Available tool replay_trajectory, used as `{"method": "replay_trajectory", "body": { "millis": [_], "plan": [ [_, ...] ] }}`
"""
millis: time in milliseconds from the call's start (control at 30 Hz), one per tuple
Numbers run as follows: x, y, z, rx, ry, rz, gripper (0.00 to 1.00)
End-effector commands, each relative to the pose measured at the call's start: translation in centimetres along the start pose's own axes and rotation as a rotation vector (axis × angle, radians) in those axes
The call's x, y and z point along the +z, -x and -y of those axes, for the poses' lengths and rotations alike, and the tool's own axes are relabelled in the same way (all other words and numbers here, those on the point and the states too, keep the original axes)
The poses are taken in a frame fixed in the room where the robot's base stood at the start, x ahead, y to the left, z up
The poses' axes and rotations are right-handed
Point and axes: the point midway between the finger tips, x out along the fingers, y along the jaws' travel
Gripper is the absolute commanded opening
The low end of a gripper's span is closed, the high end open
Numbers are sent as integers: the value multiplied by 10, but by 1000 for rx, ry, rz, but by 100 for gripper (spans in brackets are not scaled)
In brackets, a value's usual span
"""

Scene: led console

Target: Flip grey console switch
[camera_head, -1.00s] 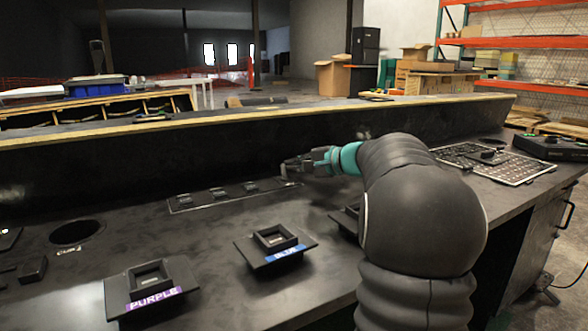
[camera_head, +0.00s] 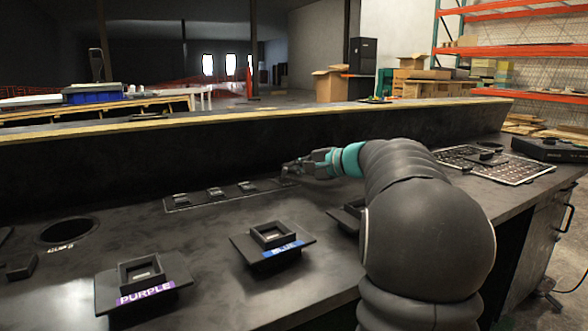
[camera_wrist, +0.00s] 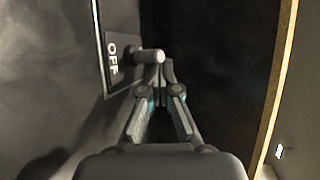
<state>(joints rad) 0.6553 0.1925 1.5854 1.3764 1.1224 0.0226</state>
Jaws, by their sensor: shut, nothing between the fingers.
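A dark switch plate (camera_wrist: 122,45) with a white "OFF" label stands at the upper left of the wrist view. A pale grey lever (camera_wrist: 149,57) sticks out from it. My gripper (camera_wrist: 166,70) is shut and empty, its fingertips right beside the lever's end. I cannot tell whether they touch it. In the head view my gripper (camera_head: 287,169) is at the right end of a row of small switches on a thin outlined panel (camera_head: 180,207). The grey switch is not clearly seen there, behind my gripper.
The black console top has a box marked PURPLE (camera_head: 140,284) and one marked BLUE (camera_head: 272,246) in front. A round hole (camera_head: 66,231) is at left. A raised back wall (camera_head: 110,165) runs behind the switches. A button grid (camera_head: 497,163) lies at right.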

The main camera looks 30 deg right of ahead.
Motion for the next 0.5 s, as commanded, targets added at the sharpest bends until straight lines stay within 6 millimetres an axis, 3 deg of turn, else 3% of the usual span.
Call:
{"method": "replay_trajectory", "body": {
  "millis": [167,500],
  "plan": [
    [-1,12,0,-1,-1,-3,0],
    [-1,75,0,0,0,-4,0]
  ]
}}
